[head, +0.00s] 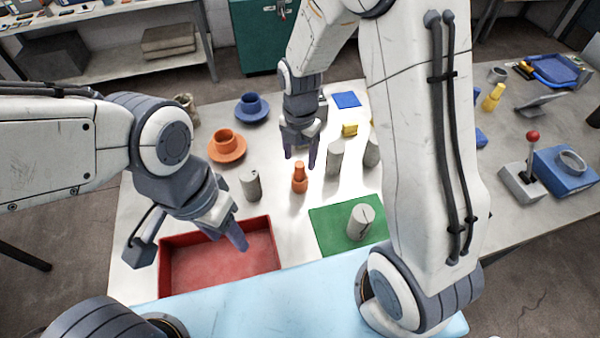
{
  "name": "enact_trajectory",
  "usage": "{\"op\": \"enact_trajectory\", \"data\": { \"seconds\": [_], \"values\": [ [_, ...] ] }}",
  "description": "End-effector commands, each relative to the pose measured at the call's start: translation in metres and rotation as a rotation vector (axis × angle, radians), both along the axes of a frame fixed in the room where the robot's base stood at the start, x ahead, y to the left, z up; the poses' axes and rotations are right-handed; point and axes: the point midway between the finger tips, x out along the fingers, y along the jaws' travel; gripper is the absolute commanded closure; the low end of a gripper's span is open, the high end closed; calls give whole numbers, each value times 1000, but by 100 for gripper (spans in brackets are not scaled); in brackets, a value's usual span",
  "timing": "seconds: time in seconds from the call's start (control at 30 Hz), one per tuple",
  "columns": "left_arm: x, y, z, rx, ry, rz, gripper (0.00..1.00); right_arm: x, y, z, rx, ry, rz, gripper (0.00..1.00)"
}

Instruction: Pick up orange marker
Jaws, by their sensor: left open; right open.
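The orange marker (299,180) stands upright on the white table, right of a grey cylinder. My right gripper (300,157) points down, open and empty, with its fingertips just behind and above the marker in the picture. The marker shows in full, and no finger visibly touches it. My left gripper (234,222) is open and empty over the red tray (222,262), left of and nearer than the marker.
A grey cylinder (251,185) stands left of the marker, and another grey cylinder (335,158) stands to its right. An orange cup on a saucer (227,147) sits behind left. My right arm hides part of the table.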

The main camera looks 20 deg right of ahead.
Motion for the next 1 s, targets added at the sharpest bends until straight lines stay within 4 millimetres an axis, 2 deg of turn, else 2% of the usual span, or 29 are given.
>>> {"op": "enact_trajectory", "data": {
  "seconds": [0.2,0.3,0.43,0.63,0.67,0.8,0.83,1.0],
  "values": [
    [0,0,16,0,0,1,50,0,-2,-27,-1,8,-1,31],
    [0,0,17,0,0,1,50,1,-1,-40,-1,5,-1,31],
    [0,0,18,0,0,1,50,1,-1,-47,-1,2,-1,31],
    [0,0,17,0,0,1,50,1,-1,-48,-1,1,-1,31],
    [0,0,17,0,0,1,50,1,-1,-48,0,1,-1,38],
    [0,0,17,0,0,1,50,1,-1,-48,0,1,-1,92],
    [0,0,17,0,0,1,50,1,-1,-48,0,1,-1,100],
    [0,0,17,0,0,1,50,1,-1,-48,0,1,-1,100]
  ]
}}
